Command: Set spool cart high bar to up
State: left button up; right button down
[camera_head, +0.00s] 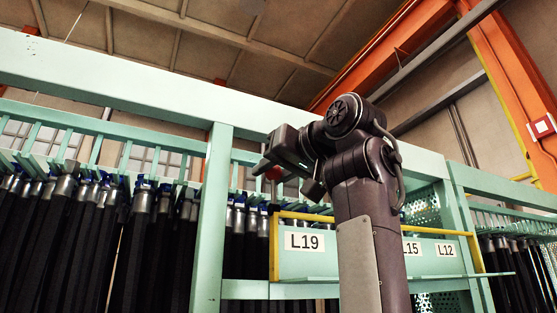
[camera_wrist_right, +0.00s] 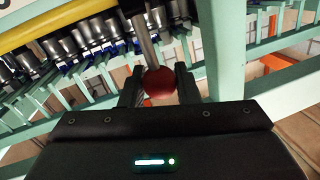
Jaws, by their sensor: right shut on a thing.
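My right gripper (camera_head: 272,170) is raised in front of the green rack and is shut on a red ball knob. The knob (camera_head: 273,174) is partly hidden by the gripper in the head view. In the right wrist view the red knob (camera_wrist_right: 159,85) sits between the two dark fingers of the gripper (camera_wrist_right: 159,88), at the end of a grey metal rod (camera_wrist_right: 149,42). A yellow bar (camera_head: 312,217) runs along the top of the label panel, and a yellow bar (camera_wrist_right: 48,25) also crosses the upper left of the wrist view. I cannot tell how the rod joins the bar. My left gripper is not in view.
Green posts (camera_head: 212,215) and a long green top beam (camera_head: 120,92) stand close around my right arm. Black hoses (camera_head: 75,235) with metal fittings hang in rows at both sides. The panel shows labels such as L19 (camera_head: 304,241). Green rails (camera_wrist_right: 275,90) lie close to the gripper.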

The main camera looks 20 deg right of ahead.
jog(key=shift+w+a+f+g, duration=0.1)
jog(key=shift+w+f+g, duration=0.25)
jog(key=shift+w, duration=0.25)
jog(key=shift+w+a+f+g, duration=0.1)
jog(key=shift+w+f+g, duration=0.1)
jog(key=shift+w+g, duration=0.35)
jog(key=c, duration=1.4)
grip_release()
jog(key=shift+o, duration=1.2)
jog(key=shift+w+d, duration=0.1)
jog(key=shift+w+r+p, duration=0.1)
jog(key=shift+p, duration=0.2)
